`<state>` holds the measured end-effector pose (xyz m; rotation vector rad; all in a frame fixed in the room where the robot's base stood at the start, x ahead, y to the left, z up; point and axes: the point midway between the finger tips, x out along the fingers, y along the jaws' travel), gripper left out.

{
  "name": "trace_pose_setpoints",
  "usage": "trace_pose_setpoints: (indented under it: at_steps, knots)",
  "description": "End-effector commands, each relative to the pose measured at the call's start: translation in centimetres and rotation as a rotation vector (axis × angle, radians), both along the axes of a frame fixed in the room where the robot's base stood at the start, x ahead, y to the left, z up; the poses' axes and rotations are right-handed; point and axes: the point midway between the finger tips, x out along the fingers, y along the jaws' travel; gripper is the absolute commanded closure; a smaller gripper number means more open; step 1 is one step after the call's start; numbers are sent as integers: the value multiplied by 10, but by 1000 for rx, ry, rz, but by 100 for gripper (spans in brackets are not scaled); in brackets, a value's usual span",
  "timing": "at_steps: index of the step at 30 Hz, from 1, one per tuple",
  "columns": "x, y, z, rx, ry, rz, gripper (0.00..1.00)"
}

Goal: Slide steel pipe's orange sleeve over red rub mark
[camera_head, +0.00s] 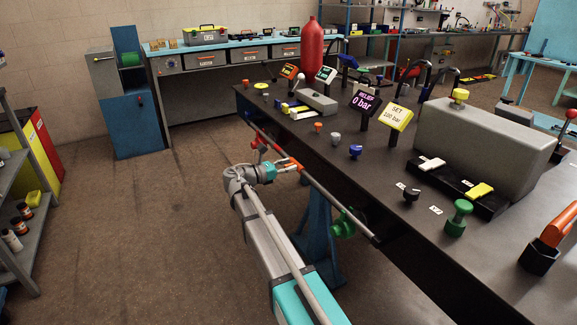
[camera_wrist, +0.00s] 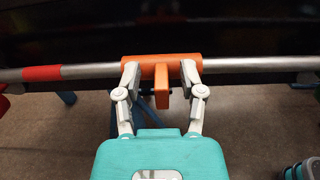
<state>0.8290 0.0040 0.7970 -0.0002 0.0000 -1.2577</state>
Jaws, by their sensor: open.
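The steel pipe (camera_head: 335,202) runs along the front edge of the dark bench; it crosses the wrist view (camera_wrist: 250,66) from side to side. The orange sleeve (camera_wrist: 178,62) sits around the pipe, with a flat orange tab (camera_wrist: 162,90) pointing down toward my palm. The red rub mark (camera_wrist: 43,73) is a band on the bare pipe to the left, clear of the sleeve. My gripper (camera_wrist: 160,76) is open, one finger on each side of the tab with gaps between. The fingertips are at the sleeve's lower edge; I cannot tell whether they touch it. In the head view the sleeve (camera_head: 289,164) is partly covered by my gripper.
The dark bench (camera_head: 340,165) lies just behind the pipe. A blue stand (camera_head: 318,240) and a green valve wheel (camera_head: 344,224) are below it. Knobs, a yellow "SET 100 bar" sign (camera_head: 397,116) and a grey block are on top.

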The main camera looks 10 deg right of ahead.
Motion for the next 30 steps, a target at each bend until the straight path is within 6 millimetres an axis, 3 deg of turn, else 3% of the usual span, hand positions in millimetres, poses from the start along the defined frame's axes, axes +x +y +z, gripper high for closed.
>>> trace_pose_setpoints:
  at_steps: [3,12,23,30]
  knots:
    - [0,0,0,0,0,0,49]
    - [0,0,0,0,0,0,100]
    - [3,2,0,0,0,0,100]
    - [35,12,0,0,0,1,100]
